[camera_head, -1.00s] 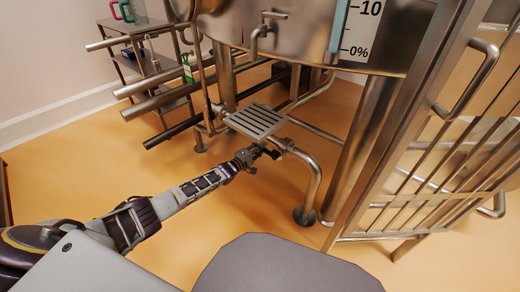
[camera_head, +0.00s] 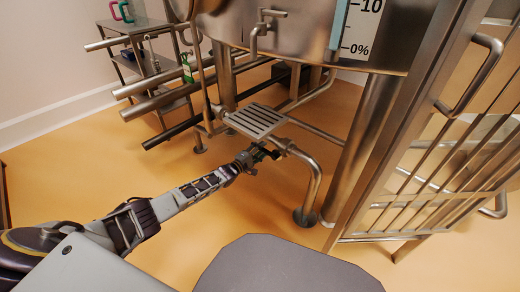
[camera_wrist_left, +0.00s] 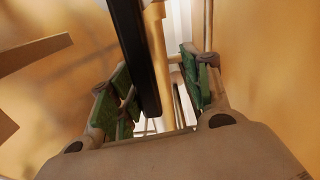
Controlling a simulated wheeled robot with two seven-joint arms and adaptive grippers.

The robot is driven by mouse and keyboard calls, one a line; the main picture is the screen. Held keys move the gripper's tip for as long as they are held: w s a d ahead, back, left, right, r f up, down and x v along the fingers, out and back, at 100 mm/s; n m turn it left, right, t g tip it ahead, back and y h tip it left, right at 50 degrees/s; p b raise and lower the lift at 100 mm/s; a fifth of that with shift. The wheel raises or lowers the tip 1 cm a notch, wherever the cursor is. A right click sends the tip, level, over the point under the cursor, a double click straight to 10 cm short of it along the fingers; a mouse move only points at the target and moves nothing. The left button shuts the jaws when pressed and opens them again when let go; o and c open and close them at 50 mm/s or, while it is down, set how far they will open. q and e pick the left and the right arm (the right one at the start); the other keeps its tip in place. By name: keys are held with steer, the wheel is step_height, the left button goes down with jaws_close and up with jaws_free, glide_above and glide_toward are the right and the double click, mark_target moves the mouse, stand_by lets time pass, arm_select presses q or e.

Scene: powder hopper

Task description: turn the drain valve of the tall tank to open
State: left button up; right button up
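The tall steel tank (camera_head: 300,40) fills the top of the head view, with a small tap (camera_head: 262,32) on its front. A bent steel pipe (camera_head: 314,180) runs down to the floor below it, beside a slotted step plate (camera_head: 257,120). My left gripper (camera_head: 268,154) is low, just below this plate and close to the pipe's upper end. In the left wrist view its green-padded fingers (camera_wrist_left: 158,90) stand apart. A dark bar (camera_wrist_left: 134,50) runs down between them, with a gap to the right finger. I cannot tell whether this bar is the valve handle. My right gripper is out of view.
A steel gate with bars (camera_head: 440,170) and a handle stands on the right. Several horizontal pipes (camera_head: 160,100) and a shelf cart (camera_head: 150,60) are on the left. The orange floor (camera_head: 120,170) is clear at the left and front.

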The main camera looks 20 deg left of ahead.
arm_select(q)
steer(key=shift+s+a+f, duration=0.2)
steer(key=shift+s, duration=0.05)
steer(key=shift+s, duration=0.1)
steer(key=v, duration=1.1)
steer(key=shift+r, duration=0.35)
stand_by(0.4)
steer(key=shift+s, duration=0.2)
stand_by(0.4)
